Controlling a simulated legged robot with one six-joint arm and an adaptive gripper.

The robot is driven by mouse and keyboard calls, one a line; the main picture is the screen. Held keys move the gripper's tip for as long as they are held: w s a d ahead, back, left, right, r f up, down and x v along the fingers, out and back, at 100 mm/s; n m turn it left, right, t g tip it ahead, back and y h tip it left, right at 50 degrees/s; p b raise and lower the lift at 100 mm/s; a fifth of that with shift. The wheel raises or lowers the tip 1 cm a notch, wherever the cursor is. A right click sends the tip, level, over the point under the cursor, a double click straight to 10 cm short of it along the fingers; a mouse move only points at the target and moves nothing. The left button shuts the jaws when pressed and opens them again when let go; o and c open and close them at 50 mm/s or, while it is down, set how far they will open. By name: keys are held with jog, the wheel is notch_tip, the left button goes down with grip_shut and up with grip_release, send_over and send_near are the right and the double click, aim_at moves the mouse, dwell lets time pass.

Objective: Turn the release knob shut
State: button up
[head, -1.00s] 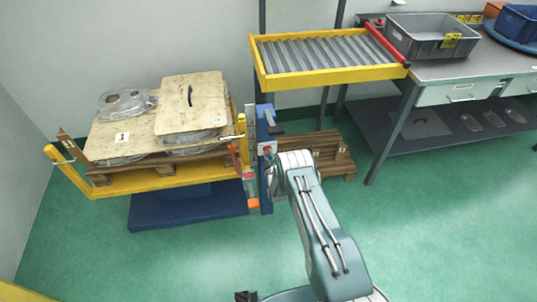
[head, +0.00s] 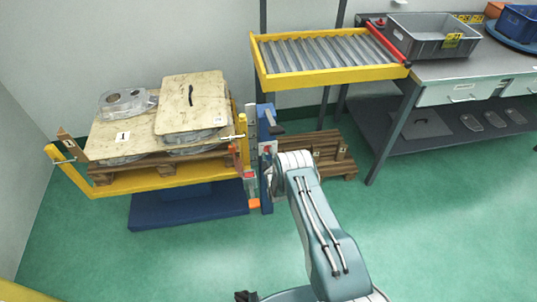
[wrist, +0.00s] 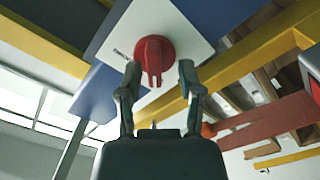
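The red release knob (wrist: 154,55) sits on a white plate (wrist: 185,28) with small dark lettering beside it. In the wrist view its grip bar points down toward my gripper. My gripper (wrist: 160,72) is open, with one finger on each side of the knob. Gaps show between the fingers and the knob, and I see no clear contact. In the head view my gripper (head: 267,175) is at the blue post (head: 266,122) of the lift, right of the loaded platform. The knob is too small there to read its angle.
A yellow-edged lift platform (head: 150,181) holds a pallet with boards and castings. A roller conveyor (head: 325,52) stands behind, and a bench with a grey crate (head: 432,38) is at right. A wooden pallet (head: 333,160) lies behind my arm. Green floor is clear at right.

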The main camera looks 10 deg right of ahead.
jog(key=shift+s+d, duration=0.1)
jog(key=s, duration=1.1)
jog(key=shift+s, duration=0.4)
